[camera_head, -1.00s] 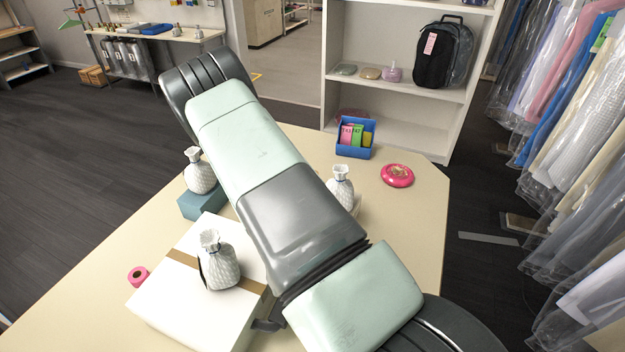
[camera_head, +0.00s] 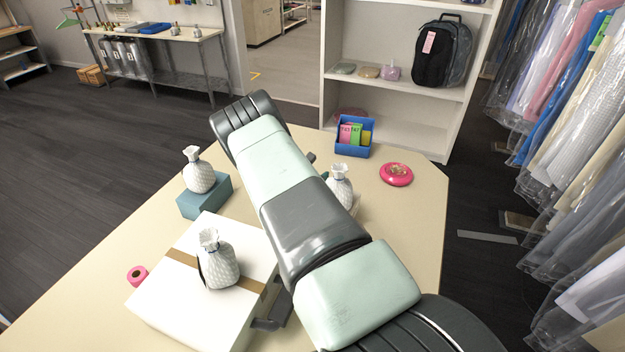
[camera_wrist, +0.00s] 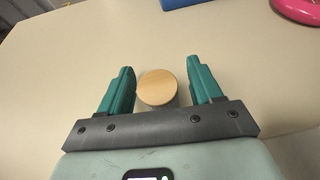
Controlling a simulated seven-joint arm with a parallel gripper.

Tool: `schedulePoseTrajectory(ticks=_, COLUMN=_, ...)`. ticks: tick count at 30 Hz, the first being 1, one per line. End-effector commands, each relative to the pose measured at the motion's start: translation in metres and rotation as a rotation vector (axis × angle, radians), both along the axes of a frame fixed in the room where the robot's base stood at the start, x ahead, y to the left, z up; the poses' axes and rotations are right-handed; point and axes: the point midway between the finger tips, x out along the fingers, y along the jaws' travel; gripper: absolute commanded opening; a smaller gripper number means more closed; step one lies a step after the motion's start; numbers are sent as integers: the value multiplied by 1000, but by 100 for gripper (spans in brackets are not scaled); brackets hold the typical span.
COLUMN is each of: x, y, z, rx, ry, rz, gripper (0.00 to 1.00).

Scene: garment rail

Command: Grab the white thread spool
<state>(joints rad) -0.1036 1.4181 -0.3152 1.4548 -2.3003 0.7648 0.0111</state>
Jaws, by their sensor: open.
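In the wrist view, a round, light-wood disc (camera_wrist: 157,88) lies between the fingers of my gripper (camera_wrist: 160,68). It looks like the top end of a spool seen from above; its side is almost wholly hidden, so I cannot confirm white thread. My gripper is open, its two teal fingers on either side of the disc with a gap at each side. In the head view my arm hides the spool and most of my gripper.
White vases stand on a teal box (camera_head: 205,196), on a white box (camera_head: 190,290) and beside my arm (camera_head: 340,183). A pink roll (camera_head: 137,275) is at left. A blue card holder (camera_head: 354,138) and pink dish (camera_head: 396,174) stand farther back. The right part of the table is clear.

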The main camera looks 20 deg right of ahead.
Motion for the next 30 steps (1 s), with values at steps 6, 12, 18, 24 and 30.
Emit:
schedulePoseTrajectory(ticks=6, x=1, y=-1, z=0, rx=1, ry=-1, rz=0, gripper=64)
schedulePoseTrajectory(ticks=12, x=1, y=-1, z=0, rx=1, ry=-1, rz=0, gripper=37)
schedulePoseTrajectory(ticks=18, x=1, y=-1, z=0, rx=1, ry=-1, rz=0, gripper=10)
schedulePoseTrajectory(ticks=24, x=1, y=-1, z=1, rx=0, ry=-1, rz=0, gripper=10)
schedulePoseTrajectory(ticks=30, x=2, y=-1, z=26, rx=1, ry=-3, rz=-1, gripper=10)
